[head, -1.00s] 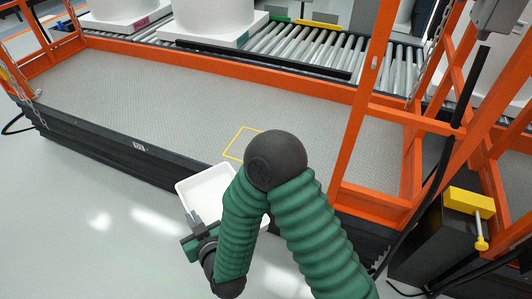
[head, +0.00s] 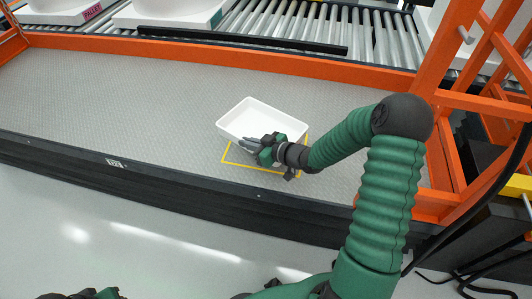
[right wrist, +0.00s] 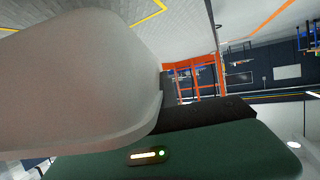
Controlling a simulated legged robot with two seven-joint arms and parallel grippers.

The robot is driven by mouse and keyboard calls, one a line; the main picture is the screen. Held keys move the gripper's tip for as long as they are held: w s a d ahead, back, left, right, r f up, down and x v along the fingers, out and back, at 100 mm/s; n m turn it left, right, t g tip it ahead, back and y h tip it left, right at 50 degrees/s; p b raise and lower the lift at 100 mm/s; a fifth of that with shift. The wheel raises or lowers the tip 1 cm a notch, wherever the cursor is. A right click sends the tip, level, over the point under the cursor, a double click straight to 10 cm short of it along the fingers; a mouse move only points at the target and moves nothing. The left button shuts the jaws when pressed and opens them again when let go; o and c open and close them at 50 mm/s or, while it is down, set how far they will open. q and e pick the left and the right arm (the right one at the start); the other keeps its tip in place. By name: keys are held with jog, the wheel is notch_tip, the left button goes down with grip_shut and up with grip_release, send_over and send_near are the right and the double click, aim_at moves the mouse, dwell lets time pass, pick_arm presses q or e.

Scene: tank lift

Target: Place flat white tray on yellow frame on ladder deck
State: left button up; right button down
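The white tray (head: 262,108) is a shallow open box with low walls, empty inside. It is over the ladder deck (head: 120,95), above the far part of the yellow frame (head: 255,168). The frame's near edge and parts of its sides show; the rest is hidden by the tray and my arm. My right gripper (head: 246,146) is shut on the tray's near wall. In the right wrist view the tray (right wrist: 75,85) fills the left, apparently raised above the deck, with a yellow line (right wrist: 150,18) beyond. A sliver of my left arm shows at the bottom left; its fingers are unclear.
An orange rail (head: 200,62) runs along the deck's far side, with a roller conveyor (head: 300,35) behind it. Orange ladder posts (head: 455,60) stand at the right, close to my right arm. The deck left of the tray is clear.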

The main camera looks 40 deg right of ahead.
jog(key=f+b, duration=0.2)
jog(key=f, duration=0.1)
jog(key=f+b, duration=0.2)
jog(key=f, duration=0.1)
jog(key=f+b, duration=0.2)
jog(key=f, duration=0.2)
jog(key=shift+s+d+f, duration=0.1)
jog(key=shift+s+d, duration=0.1)
jog(key=shift+d, duration=0.05)
jog(key=shift+a, duration=0.1)
jog(key=c, duration=2.1)
grip_release()
jog(key=o, duration=0.5)
jog(key=shift+c, duration=0.2)
jog(key=shift+s+r, duration=0.1)
jog(key=shift+r, duration=0.15)
jog(key=p+v, duration=0.5)
jog(key=v, duration=0.6)
jog(key=shift+r, duration=0.15)
jog(key=shift+s, duration=0.35)
